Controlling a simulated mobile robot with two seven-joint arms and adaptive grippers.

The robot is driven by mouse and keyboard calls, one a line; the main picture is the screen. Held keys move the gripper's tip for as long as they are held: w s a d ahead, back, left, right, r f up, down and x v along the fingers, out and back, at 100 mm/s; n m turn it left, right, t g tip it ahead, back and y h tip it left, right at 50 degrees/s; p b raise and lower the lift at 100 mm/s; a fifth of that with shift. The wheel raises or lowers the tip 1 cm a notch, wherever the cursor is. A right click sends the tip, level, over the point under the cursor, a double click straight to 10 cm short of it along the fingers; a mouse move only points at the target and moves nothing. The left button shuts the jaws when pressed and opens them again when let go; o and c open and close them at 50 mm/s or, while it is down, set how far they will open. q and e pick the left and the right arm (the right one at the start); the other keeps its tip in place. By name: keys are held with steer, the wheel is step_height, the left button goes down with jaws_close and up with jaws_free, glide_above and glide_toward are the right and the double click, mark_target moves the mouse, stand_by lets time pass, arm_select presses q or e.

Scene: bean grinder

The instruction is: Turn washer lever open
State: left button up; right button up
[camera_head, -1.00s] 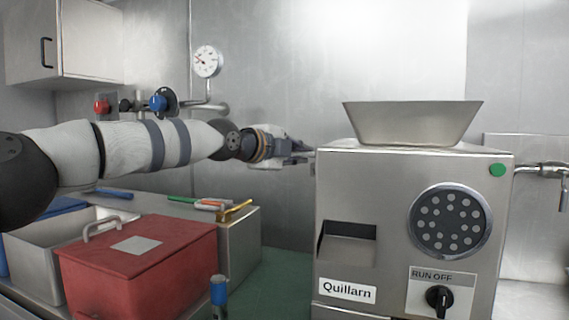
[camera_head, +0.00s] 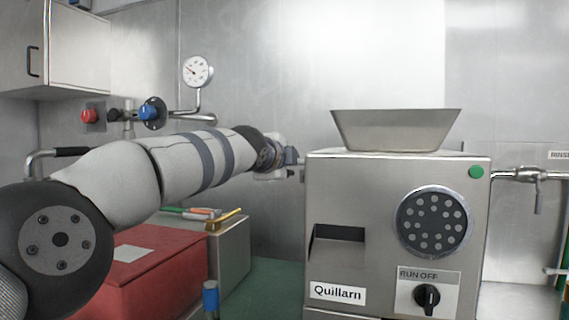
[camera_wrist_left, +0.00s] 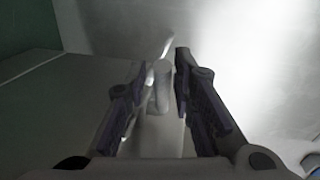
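My left gripper (camera_head: 292,160) is at the left side of the steel grinder (camera_head: 330,215). Its fingertips are hard to make out in the head view. In the left wrist view, the left gripper (camera_wrist_left: 165,75) has its dark fingers apart, one on each side of a short pale metal cylinder (camera_wrist_left: 162,88). A narrow gap shows on each side, and contact cannot be told. Whether this cylinder is a lever is not clear. A steel tap with a lever (camera_head: 539,196) is on the wall right of the grinder. My right gripper is not in view.
The red lidded box (camera_head: 140,262) stands at left, partly behind my arm. Colored tools lie on a grey block (camera_head: 235,245). A blue-capped item (camera_head: 210,298) stands in front. Gauge (camera_head: 198,71), blue knob (camera_head: 150,112) and red button (camera_head: 90,116) are on the back wall.

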arm_select(q)
steer(key=shift+s+r, duration=0.1)
steer(key=shift+r, duration=0.05)
steer(key=shift+s+d+r, duration=0.1)
steer(key=shift+s, duration=0.1)
steer(key=v, duration=0.7)
steer(key=shift+a, duration=0.2)
steer(key=shift+a, duration=0.1)
